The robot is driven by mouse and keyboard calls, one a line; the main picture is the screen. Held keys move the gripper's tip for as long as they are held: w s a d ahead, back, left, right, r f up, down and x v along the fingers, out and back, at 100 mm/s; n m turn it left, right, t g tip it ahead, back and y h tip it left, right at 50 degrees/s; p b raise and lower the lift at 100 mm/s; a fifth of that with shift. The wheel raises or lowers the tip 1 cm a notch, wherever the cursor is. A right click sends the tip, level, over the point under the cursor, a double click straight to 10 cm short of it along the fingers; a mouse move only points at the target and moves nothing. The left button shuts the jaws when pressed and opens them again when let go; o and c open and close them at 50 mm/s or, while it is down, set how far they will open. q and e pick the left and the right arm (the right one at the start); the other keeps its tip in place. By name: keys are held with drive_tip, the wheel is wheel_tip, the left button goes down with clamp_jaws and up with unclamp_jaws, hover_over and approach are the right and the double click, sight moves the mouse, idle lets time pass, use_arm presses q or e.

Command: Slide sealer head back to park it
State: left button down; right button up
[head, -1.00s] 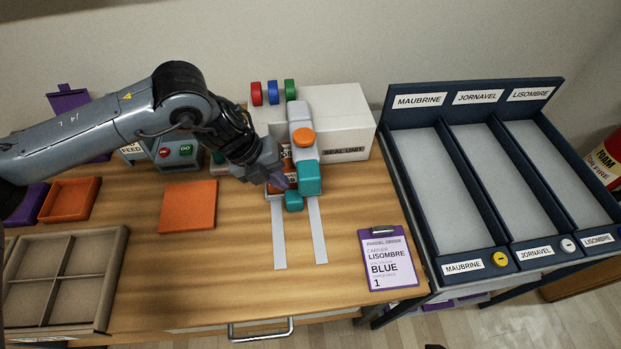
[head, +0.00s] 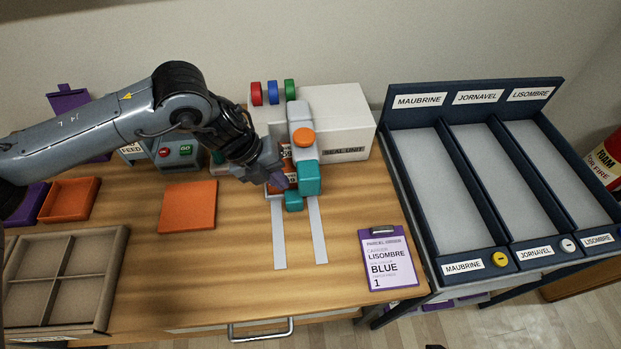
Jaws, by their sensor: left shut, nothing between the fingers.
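The sealer head (head: 302,114) is a grey arm with an orange round knob (head: 303,137) on top and a teal block (head: 309,177) at its front end. It sits at the front of the white seal unit (head: 345,110). A smaller teal block (head: 294,201) shows below it, near the two pale rails (head: 279,240) on the table. My left gripper (head: 277,181) is shut and empty, just left of the teal block, over an orange-brown item with white markings (head: 289,182). Whether it touches the head is hard to tell. My right gripper is not in view.
Red, blue and green rolls (head: 273,92) stand behind the head. An orange square plate (head: 188,206) lies left of the rails. A purple order clipboard (head: 388,258) lies to the right. A divided tray (head: 55,280) is at lower left. The front middle of the table is clear.

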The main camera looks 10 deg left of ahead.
use_arm(q)
drive_tip(key=shift+w+d+p, duration=0.55)
drive_tip(key=shift+w+d, duration=2)
drive_tip(key=shift+d, duration=4.25)
drive_tip(key=d+p+v, duration=0.1)
drive_tip(key=p+v, duration=0.5)
drive_tip(key=v, duration=0.3)
drive_tip(key=shift+r, duration=0.45)
drive_tip(key=shift+w+a, duration=0.15)
drive_tip(key=shift+a, duration=0.1)
